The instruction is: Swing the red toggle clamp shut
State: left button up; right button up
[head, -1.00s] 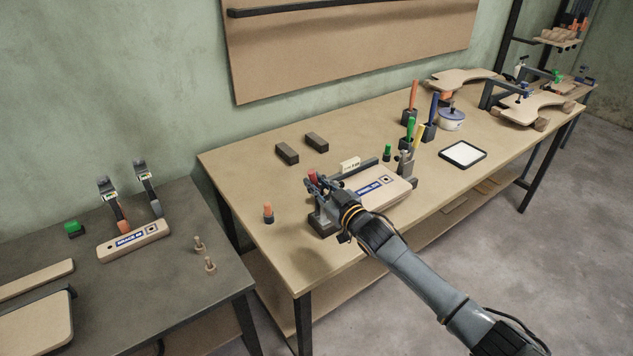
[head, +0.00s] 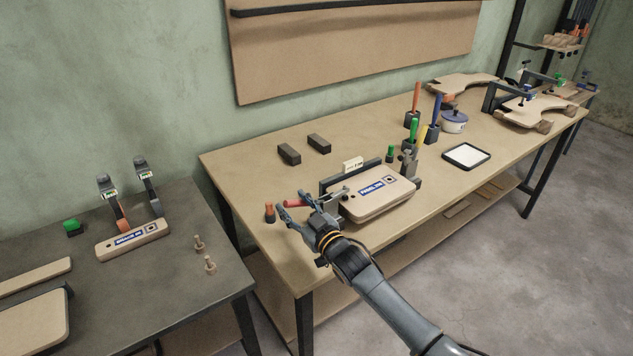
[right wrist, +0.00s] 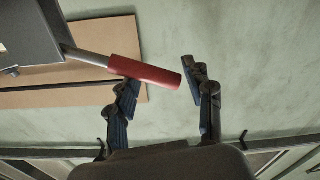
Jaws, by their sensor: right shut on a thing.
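The red toggle clamp's handle (head: 294,203) lies nearly level, pointing left from the left end of the panel board (head: 385,196). Its metal arm reaches toward the board's near-left end; my gripper partly hides the base, so I cannot tell whether it presses on the board. My right gripper (head: 289,206) is at the handle, its fingers on either side of it. In the right wrist view the red handle (right wrist: 145,72) runs across between the blue-padded fingers (right wrist: 160,80), joined by a metal rod to a dark bracket. My left gripper is not in view.
A second clamp (head: 408,160) is at the board's right end, with tool holders beyond. Two dark blocks (head: 289,154) lie behind. The table's front-left area is clear.

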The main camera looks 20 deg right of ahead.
jog(key=o, duration=0.7)
notch_tip(320, 180, down, 2)
jog(key=shift+s+f+h, duration=0.15)
jog(key=shift+f+h, duration=0.1)
jog(key=shift+h, duration=0.05)
jog(key=shift+c, duration=0.2)
jog(key=shift+d, duration=0.1)
jog(key=shift+c, duration=0.5)
jog(key=d+p+v, duration=0.1)
jog(key=p+v, duration=0.3)
jog(key=v, duration=0.2)
jog(key=shift+s+r+p, duration=0.2)
jog(key=shift+r+p, duration=0.1)
jog(key=shift+p, duration=0.05)
jog(key=shift+d, duration=0.1)
